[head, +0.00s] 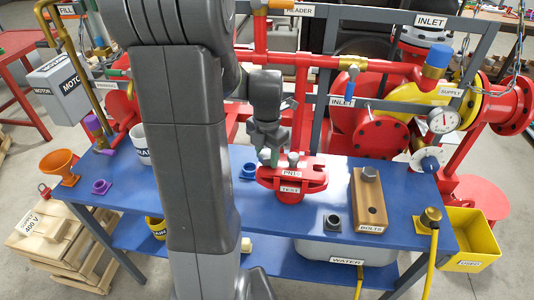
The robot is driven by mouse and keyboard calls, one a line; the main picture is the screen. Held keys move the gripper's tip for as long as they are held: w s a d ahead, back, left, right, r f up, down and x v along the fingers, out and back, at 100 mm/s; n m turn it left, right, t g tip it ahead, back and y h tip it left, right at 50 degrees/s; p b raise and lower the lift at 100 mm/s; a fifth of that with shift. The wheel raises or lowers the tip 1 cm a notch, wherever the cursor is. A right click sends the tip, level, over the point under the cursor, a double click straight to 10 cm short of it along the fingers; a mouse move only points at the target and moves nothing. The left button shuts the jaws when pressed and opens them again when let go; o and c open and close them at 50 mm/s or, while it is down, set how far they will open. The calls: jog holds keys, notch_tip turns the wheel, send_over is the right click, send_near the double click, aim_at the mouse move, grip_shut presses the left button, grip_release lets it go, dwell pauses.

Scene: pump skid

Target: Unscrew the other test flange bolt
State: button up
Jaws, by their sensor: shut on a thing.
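The red test flange (292,181) stands on the blue bench near its middle, labelled PN16 and TEST. My gripper (269,157) points down at the flange's left side. It is shut on a test flange bolt, which its fingers largely hide; I cannot tell how far the bolt sits in the flange. A grey rounded piece (293,158) shows just right of the fingers at the flange's top. The wooden bolt block (369,205), labelled BOLTS, stands to the right. A grey bolt head (370,173) sits in its far end; a dark hole shows nearer the front.
The blue bench (250,212) also holds a dark grey fitting (332,222), a blue ring (248,171), a purple fitting (101,187) and an orange funnel (59,165). Red pipework and a grey frame rise behind the flange. A yellow bin (474,237) is at the right.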

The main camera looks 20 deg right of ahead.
jog(key=o, duration=1.1)
notch_tip(320, 180, up, 14)
jog(key=shift+f, duration=0.1)
